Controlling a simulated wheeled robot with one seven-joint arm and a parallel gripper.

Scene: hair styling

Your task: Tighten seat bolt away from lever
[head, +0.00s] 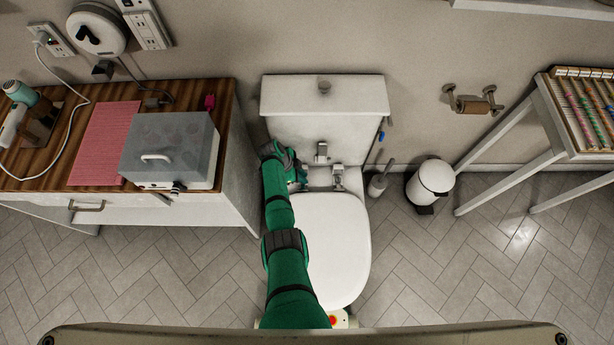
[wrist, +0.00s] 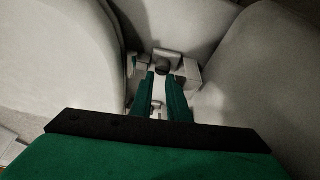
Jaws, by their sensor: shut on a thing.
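The white toilet has its lid (head: 322,245) down and its tank (head: 325,125) against the wall. Grey hinge fittings show behind the lid, one upright (head: 321,152) and one to its right (head: 338,172). My gripper (head: 302,182) is at the left rear of the seat, below the tank. In the wrist view, my green fingers (wrist: 161,80) point into the gap between pale surfaces, close around a small dark bolt-like part (wrist: 161,69) by a grey fitting (wrist: 190,71). The grip itself is partly hidden. A small part, perhaps the lever (head: 388,120), shows at the tank's right side.
A wooden-topped cabinet (head: 225,105) with a grey box (head: 172,150) stands close on the left. A toilet brush (head: 378,185), a white bin (head: 431,182) and a white rack (head: 550,125) stand on the right. Tiled floor (head: 460,260) is clear at the front right.

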